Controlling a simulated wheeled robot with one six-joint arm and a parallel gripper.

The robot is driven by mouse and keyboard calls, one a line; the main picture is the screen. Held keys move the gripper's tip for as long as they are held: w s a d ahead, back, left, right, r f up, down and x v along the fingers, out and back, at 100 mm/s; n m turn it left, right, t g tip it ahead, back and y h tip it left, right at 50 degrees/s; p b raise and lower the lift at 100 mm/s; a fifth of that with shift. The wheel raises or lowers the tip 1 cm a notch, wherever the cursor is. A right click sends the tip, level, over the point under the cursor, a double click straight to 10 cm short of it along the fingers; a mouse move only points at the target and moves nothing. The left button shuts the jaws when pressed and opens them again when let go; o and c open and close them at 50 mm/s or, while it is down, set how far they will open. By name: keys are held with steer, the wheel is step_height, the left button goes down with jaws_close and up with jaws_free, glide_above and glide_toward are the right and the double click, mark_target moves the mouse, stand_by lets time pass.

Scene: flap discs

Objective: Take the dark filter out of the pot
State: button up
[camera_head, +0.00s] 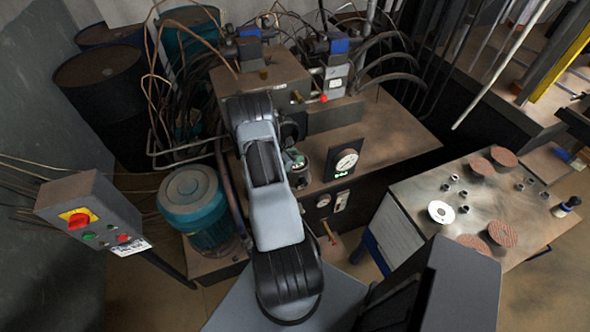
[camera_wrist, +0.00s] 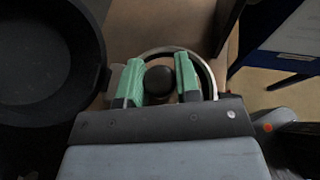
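In the wrist view my gripper (camera_wrist: 159,80) has its two green fingers apart, one on each side of a small dark round piece (camera_wrist: 160,81), which looks like the top of the dark filter. I cannot tell whether the fingers touch it. The piece sits inside a round pot with a pale rim (camera_wrist: 208,72), partly hidden by the fingers and gripper body. In the head view the green fingertips of my gripper (camera_head: 294,160) are just above the pot (camera_head: 301,179), on the machine's top beside my arm. The filter is not clear there.
A large black round vessel (camera_wrist: 38,60) stands close left of the gripper in the wrist view. A gauge panel (camera_head: 345,163) stands right of the pot. Valves and hoses (camera_head: 335,60) rise behind. A table (camera_head: 420,190) with flap discs is at the right.

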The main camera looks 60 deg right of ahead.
jaws_close()
steer(key=shift+r, duration=0.15)
